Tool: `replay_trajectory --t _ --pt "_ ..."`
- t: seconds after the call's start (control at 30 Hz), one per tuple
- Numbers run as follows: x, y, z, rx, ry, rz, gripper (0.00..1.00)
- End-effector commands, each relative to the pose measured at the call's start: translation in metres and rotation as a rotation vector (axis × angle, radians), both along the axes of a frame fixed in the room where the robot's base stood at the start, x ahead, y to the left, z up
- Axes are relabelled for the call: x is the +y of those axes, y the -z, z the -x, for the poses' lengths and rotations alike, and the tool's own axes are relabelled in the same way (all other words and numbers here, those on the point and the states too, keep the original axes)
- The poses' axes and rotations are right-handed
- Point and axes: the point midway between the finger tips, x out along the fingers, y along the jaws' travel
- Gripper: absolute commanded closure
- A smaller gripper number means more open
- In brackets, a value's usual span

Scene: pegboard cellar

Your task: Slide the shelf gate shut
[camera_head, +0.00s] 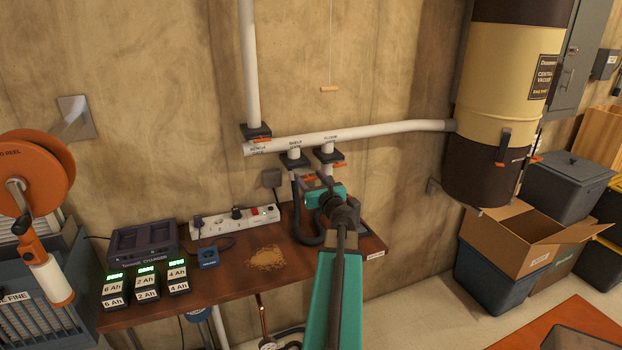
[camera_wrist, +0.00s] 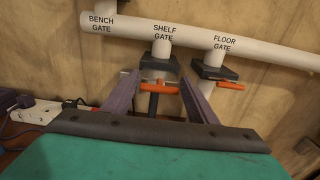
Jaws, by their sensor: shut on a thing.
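The shelf gate (camera_wrist: 158,66) is a dark blast gate on a short white stub under the horizontal pipe, between the bench gate and the floor gate. It also shows in the head view (camera_head: 293,160). Its orange handle (camera_wrist: 158,89) sits between the two purple fingers of my gripper (camera_wrist: 160,84) in the wrist view. My gripper is shut on this handle. In the head view my gripper (camera_head: 308,184) is just below the gate, and my arm partly hides that area. How far the gate's slide is out is hard to tell.
The floor gate (camera_head: 328,157) with its orange handle is close on the right. The bench gate (camera_head: 257,131) is up left. Below, the wooden bench (camera_head: 225,285) holds a power strip (camera_head: 235,221), a charger (camera_head: 143,239), several batteries and a sawdust pile (camera_head: 266,258).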

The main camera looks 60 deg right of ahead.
Motion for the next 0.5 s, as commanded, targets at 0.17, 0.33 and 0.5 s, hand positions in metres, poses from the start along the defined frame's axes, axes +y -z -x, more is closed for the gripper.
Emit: replay_trajectory --t 0.17,0.33,0.5 --pt "-0.003 0.0 -0.002 0.0 0.003 0.0 0.87" --pt "-0.011 0.0 -0.012 0.001 0.002 0.001 0.87" --pt "-0.023 0.001 -0.027 0.001 0.003 0.002 0.87"
